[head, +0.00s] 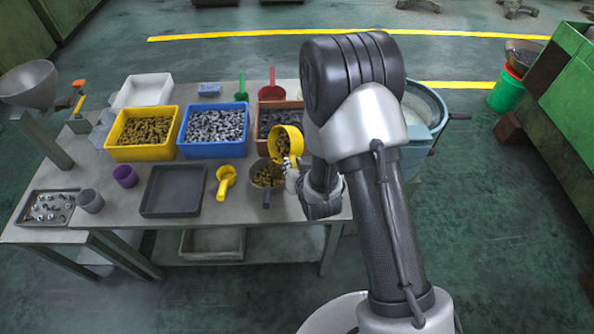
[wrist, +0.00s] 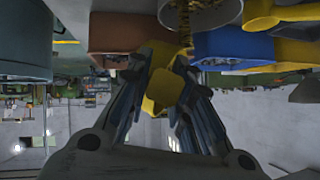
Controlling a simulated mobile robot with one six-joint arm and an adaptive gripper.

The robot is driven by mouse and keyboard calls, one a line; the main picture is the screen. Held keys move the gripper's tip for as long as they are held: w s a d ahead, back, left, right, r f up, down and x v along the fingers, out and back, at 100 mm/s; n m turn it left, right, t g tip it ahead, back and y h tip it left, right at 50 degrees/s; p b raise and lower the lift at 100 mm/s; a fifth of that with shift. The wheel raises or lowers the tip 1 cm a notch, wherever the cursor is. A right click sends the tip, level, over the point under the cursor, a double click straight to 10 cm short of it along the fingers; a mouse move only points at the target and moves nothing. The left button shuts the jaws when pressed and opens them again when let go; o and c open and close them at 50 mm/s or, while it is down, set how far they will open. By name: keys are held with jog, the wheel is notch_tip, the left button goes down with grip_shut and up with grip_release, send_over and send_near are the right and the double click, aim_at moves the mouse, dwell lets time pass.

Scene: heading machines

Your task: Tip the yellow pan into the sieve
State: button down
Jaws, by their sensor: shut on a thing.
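The yellow pan (head: 287,133) is tipped steeply on its side above the sieve, with brass-coloured parts in its mouth. The sieve (head: 266,198) is a dark round bowl with a handle toward the table's front, and brass-coloured parts lie in it. My gripper (head: 291,166) is shut on the yellow pan, just right of the sieve. In the wrist view the yellow pan (wrist: 160,88) sits between my fingers. A stream of small parts (wrist: 184,22) runs between it and the grey round sieve (wrist: 212,14) at the top. My arm hides part of the table's right side.
A yellow bin (head: 112,143), a blue bin (head: 183,140) and a brown bin (head: 264,106), all with parts, stand behind. A yellow scoop (head: 226,181) and an empty dark tray (head: 146,194) lie to the left. A grey-blue tub (head: 420,155) stands at the right.

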jog(key=a+f+n+t+h+b, duration=0.1)
jog(key=b, duration=0.1)
jog(key=s+a+f+n+h+b, duration=0.1)
jog(key=b, duration=0.2)
jog(key=shift+a+t+b, duration=0.15)
jog(key=shift+t+b, duration=0.15)
jog(key=shift+t, duration=0.1)
jog(key=shift+r, duration=0.1)
jog(key=shift+b, duration=0.3)
